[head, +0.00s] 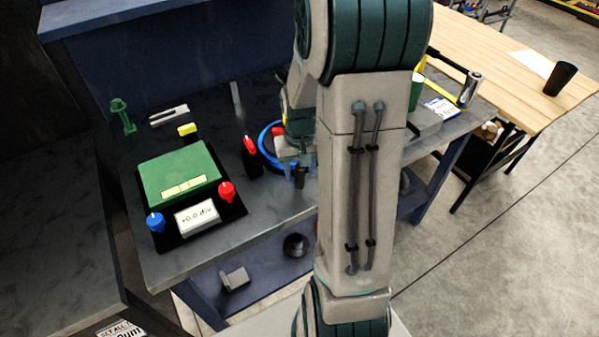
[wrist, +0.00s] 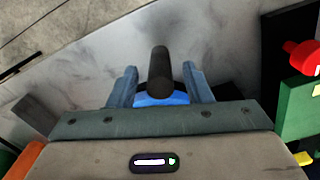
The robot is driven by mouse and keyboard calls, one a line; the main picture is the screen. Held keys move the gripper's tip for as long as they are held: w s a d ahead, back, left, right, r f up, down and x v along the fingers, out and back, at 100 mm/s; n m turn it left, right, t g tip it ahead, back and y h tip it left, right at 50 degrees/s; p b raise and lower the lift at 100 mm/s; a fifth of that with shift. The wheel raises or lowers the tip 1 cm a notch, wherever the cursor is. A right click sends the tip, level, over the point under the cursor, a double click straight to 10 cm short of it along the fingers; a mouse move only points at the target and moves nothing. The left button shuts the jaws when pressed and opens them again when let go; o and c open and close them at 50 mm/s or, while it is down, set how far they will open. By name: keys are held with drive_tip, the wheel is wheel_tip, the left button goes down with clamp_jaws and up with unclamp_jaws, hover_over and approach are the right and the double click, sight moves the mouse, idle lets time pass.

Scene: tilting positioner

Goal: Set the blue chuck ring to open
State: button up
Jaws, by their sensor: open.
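The blue chuck ring (head: 264,144) is on the bench just left of my arm in the head view. Its right part is hidden by my arm and gripper. In the wrist view, a blue curved part (wrist: 160,99) of it shows between my fingers. A dark round handle (wrist: 158,76) stands up between the fingers, with a gap on each side. My gripper (wrist: 160,72) is open, one finger on each side of this handle. In the head view my gripper (head: 299,168) is at the ring's front right side, with the dark handle low between the fingers. Any ring marking is not readable.
Left of the ring stand a black block with a red lever (head: 249,145) and a green box (head: 180,170) with a red knob (head: 227,190), a blue knob (head: 155,222) and a display (head: 197,217). A green cup (head: 417,88) is right of my arm. The bench's front strip is clear.

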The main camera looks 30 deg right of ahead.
drive_tip(key=shift+f, duration=1.2)
clamp_jaws()
